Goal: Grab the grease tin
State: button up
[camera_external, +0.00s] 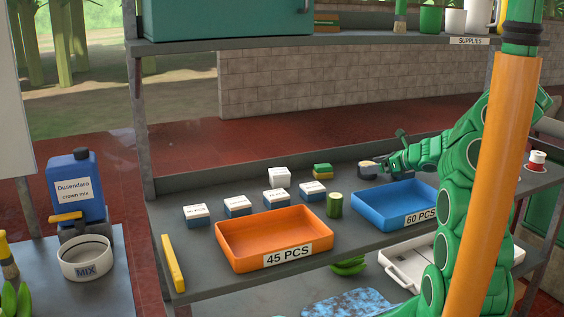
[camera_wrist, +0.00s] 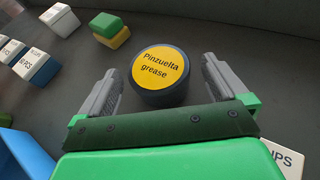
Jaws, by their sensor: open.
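The grease tin (camera_wrist: 160,72) is a short dark round tin with a yellow lid reading "Pinzuelta grease". In the wrist view it lies just beyond and between the tips of my gripper (camera_wrist: 160,85), which is open with a grey finger on each side. I cannot tell whether either finger touches it. In the external view the tin (camera_external: 368,170) stands on the grey bench behind the blue tray, and my gripper (camera_external: 385,165) reaches it from the right, close to the bench top.
A blue tray (camera_external: 368,214) marked "60 PCS" and an orange tray (camera_external: 232,252) marked "45 PCS" stand in front. A green-and-yellow block (camera_external: 322,171) and several white-and-blue boxes (camera_external: 238,206) are to the left. A spool (camera_external: 537,160) is at the right. Bench behind the tin is clear.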

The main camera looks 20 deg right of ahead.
jog(key=shift+c, duration=0.2)
jog(key=c, duration=1.2)
jog(key=shift+r, duration=0.1)
jog(key=shift+r, duration=0.5)
notch_tip(320, 180, up, 2)
jog(key=shift+r, duration=0.2)
jog(key=s+a+r, duration=0.2)
jog(key=s+r, duration=0.2)
jog(key=s, duration=0.2)
jog(key=s+a+r, duration=0.2)
jog(key=s+r, duration=0.3)
jog(key=s, duration=0.2)
jog(key=shift+s+a+r, duration=0.15)
jog(key=shift+a+r, duration=0.1)
jog(key=shift+a, duration=0.05)
